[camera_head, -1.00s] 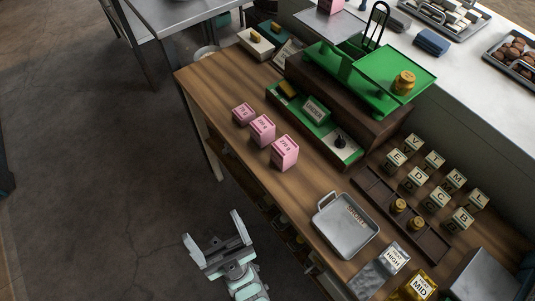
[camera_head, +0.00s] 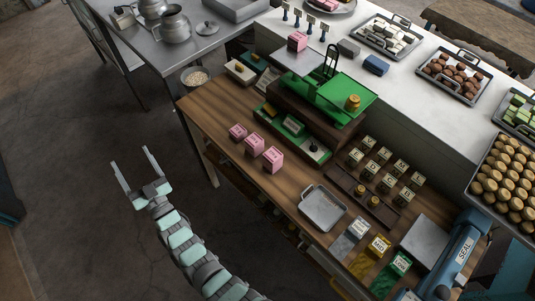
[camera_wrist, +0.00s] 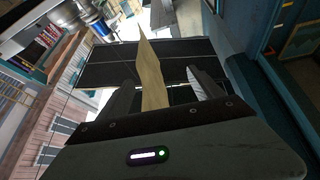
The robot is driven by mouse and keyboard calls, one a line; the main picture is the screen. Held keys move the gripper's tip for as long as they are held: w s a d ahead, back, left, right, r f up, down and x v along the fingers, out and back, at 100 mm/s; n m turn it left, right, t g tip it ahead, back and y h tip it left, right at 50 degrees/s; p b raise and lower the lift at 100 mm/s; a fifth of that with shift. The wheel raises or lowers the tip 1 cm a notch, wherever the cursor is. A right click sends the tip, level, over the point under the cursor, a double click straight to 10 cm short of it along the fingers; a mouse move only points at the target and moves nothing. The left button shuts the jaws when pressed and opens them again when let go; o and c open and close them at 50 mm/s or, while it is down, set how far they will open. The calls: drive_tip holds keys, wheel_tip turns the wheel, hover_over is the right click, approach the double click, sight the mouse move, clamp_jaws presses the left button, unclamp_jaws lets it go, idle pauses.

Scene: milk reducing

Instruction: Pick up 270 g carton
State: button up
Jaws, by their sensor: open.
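Three pink cartons stand in a row on the wooden bench in the head view: a small one (camera_head: 237,132), a middle one (camera_head: 254,145) and a larger one (camera_head: 273,159). Their labels are too small to read surely, so I cannot tell which is the 270 g carton. A further pink carton (camera_head: 297,41) sits on the grey pan of the green scale (camera_head: 345,93). My gripper (camera_head: 131,157) is open and empty, out over the floor left of the bench and apart from the cartons. In the wrist view its open fingers (camera_wrist: 160,78) show no carton.
A brass weight (camera_head: 353,102) sits on the scale's green pan. A grey tray (camera_head: 323,208) and several lettered blocks (camera_head: 387,182) lie to the right of the cartons. A metal table (camera_head: 190,50) with pots stands behind left. The floor around my gripper is clear.

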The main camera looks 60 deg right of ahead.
drive_tip(key=w+d+f+g+y, duration=0.3)
drive_tip(key=w+d+f+g, duration=0.25)
drive_tip(key=w+d, duration=0.65)
drive_tip(key=d+f+n+g+y, duration=0.2)
drive_tip(key=d+f, duration=0.1)
drive_tip(key=d, duration=0.2)
drive_tip(key=n+g+y, duration=0.2)
drive_tip(key=g+y, duration=0.4)
drive_tip(key=g, duration=0.7)
hover_over(272, 154)
wheel_tip(272, 154, down, 2)
drive_tip(key=shift+f, duration=2.9)
drive_tip(key=shift+s+a+f+p, duration=0.15)
drive_tip(key=shift+f+p, duration=0.35)
drive_tip(key=shift+f, duration=2.15)
